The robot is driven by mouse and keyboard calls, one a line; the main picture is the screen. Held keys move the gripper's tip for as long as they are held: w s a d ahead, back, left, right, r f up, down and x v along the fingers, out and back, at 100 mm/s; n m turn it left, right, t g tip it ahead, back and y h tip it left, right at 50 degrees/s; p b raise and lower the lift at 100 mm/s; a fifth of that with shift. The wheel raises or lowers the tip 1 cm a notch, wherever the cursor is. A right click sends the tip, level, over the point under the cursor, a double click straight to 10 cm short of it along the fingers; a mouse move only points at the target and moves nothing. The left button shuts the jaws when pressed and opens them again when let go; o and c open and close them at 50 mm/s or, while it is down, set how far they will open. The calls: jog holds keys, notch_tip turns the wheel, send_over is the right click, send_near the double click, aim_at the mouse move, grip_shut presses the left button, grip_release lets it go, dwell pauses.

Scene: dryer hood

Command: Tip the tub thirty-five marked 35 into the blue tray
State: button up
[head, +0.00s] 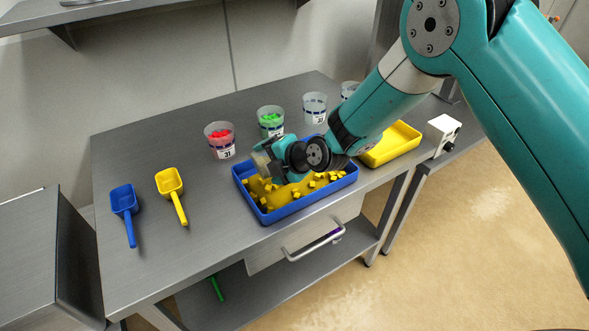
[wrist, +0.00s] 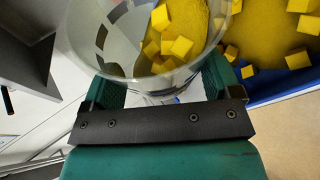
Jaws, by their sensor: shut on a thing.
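My gripper (head: 270,163) is shut on a clear tub (head: 261,162) and holds it strongly tilted over the left part of the blue tray (head: 310,205). In the wrist view the clear tub (wrist: 110,45) is between the two fingers, with several yellow cubes (wrist: 176,46) and yellow grains showing in or through it. Its number label is not readable here. The blue tray holds spread yellow material (head: 290,193) with several yellow cubes on top. Part of the tray also shows at the right of the wrist view (wrist: 290,88).
Behind the tray stand a tub with red pieces marked 31 (head: 220,138), a tub with green pieces (head: 271,121) and two more tubs (head: 315,106). A blue scoop (head: 123,202) and yellow scoop (head: 170,184) lie left. A yellow tray (head: 392,146) and white box (head: 441,134) are right.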

jog(key=shift+w+d+r+m+g+y+b, duration=0.35)
jog(key=shift+r+m+y+b, duration=0.3)
jog(key=shift+b, duration=0.85)
jog(key=shift+w+d+r+m+g+y+b, duration=0.25)
jog(key=shift+y+b, duration=0.2)
jog(key=shift+b, duration=0.6)
jog(key=shift+w+d+r+m+g+y+b, duration=0.15)
jog(key=shift+d+y+b, duration=0.25)
jog(key=shift+b, duration=0.6)
